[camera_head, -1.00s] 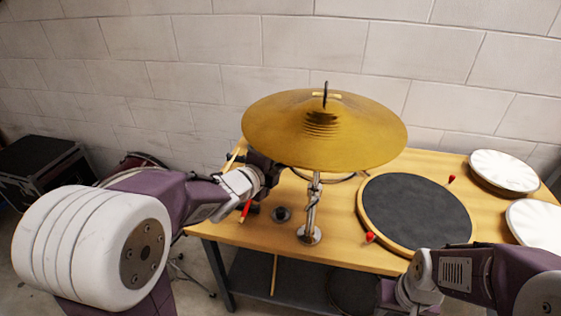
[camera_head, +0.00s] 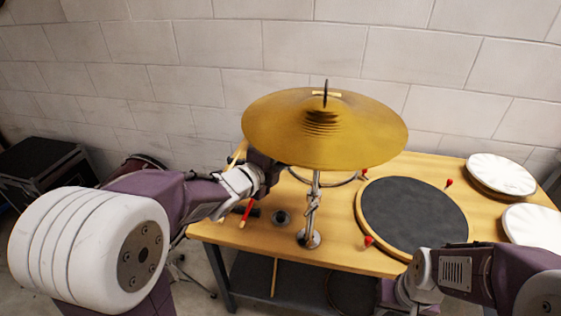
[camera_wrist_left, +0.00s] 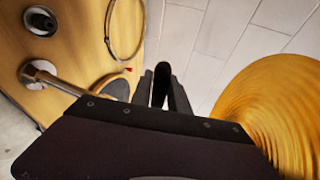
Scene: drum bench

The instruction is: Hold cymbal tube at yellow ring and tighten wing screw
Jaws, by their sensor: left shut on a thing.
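The gold cymbal (camera_head: 325,130) sits on top of a metal tube (camera_head: 316,190) that stands upright on a round base on the table. It fills the right of the left wrist view (camera_wrist_left: 275,95), where the tube's lower part (camera_wrist_left: 70,87) runs from its base behind my gripper body. A small metal fitting (camera_head: 313,203) is on the tube; I cannot tell whether it is the wing screw. No yellow ring shows.
A black drum pad (camera_head: 412,222) lies right of the stand, with red-headed pieces (camera_head: 369,240) beside it. White drum heads (camera_head: 500,174) are at the far right. A red stick (camera_head: 246,213) and a dark round piece (camera_head: 281,218) are left of the stand.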

